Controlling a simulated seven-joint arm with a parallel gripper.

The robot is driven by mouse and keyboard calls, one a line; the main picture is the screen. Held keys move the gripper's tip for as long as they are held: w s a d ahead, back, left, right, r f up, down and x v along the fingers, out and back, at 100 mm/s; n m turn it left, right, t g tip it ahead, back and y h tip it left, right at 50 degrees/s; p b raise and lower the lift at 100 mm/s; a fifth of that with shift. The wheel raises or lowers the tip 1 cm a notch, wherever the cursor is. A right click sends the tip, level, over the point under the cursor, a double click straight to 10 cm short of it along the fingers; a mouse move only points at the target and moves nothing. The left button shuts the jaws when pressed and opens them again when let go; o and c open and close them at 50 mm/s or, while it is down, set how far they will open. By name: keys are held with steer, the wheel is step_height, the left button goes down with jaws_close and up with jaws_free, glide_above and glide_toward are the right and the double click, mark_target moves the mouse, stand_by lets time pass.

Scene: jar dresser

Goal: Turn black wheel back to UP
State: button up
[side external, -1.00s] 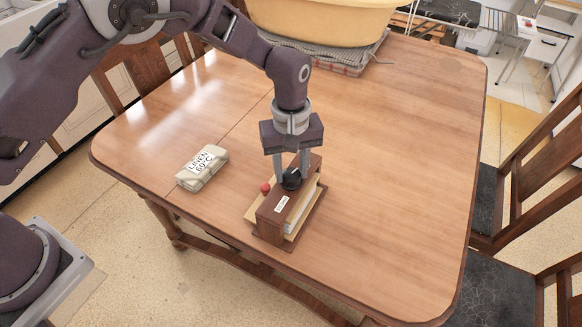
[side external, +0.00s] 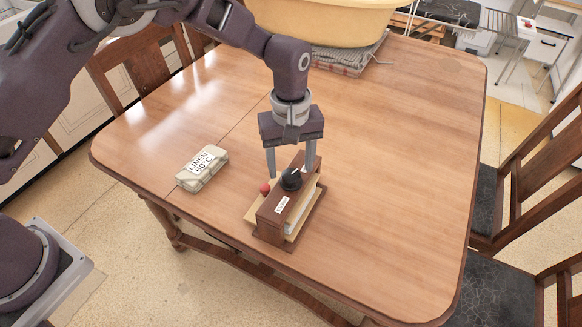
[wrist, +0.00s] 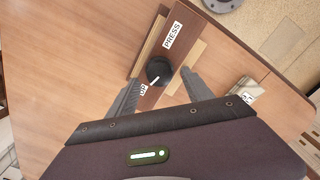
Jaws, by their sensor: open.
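The black wheel (side external: 291,180) sits on top of a brown wooden press (side external: 270,215). In the wrist view the wheel (wrist: 159,70) has a white pointer mark aimed to the lower left, roughly at the UP label (wrist: 143,90). My gripper (side external: 290,172) is open and points down just above the wheel. Its two fingers stand apart on either side of the wheel and hold nothing. In the wrist view a white PRESS label (wrist: 173,35) is on the press.
A red knob (side external: 265,188) is on the press's left side. A linen packet (side external: 202,168) marked "LINEN 60 C" lies on the table to the left. A yellow tub (side external: 330,22) stands on folded cloth at the back. The right part of the table is clear.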

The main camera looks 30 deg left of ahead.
mark_target(290, 174)
step_height(290, 174, up, 5)
steer(key=shift+r, duration=0.1)
stand_by(0.3)
steer(key=shift+a+r, duration=0.1)
steer(key=shift+r, duration=0.05)
steer(key=s+a+r+m+t+h, duration=0.1)
steer(key=s+a+r+m, duration=0.1)
steer(key=s+a+r, duration=0.45)
steer(key=s+a+r+m+t+h, duration=0.15)
steer(key=a+r, duration=0.25)
steer(key=r, duration=0.6)
steer(key=s+a+m+t+y, duration=0.1)
steer(key=s+a, duration=0.3)
steer(key=s, duration=0.6)
steer(key=s+a+r+m+t+y, duration=0.1)
steer(key=s+a+m+t, duration=0.1)
steer(key=s, duration=0.8)
steer(key=shift+a+m, duration=0.9)
steer(key=shift+m, duration=0.05)
steer(key=shift+w+r+y, duration=0.1)
steer(key=shift+r+y, duration=0.05)
steer(key=shift+y, duration=0.1)
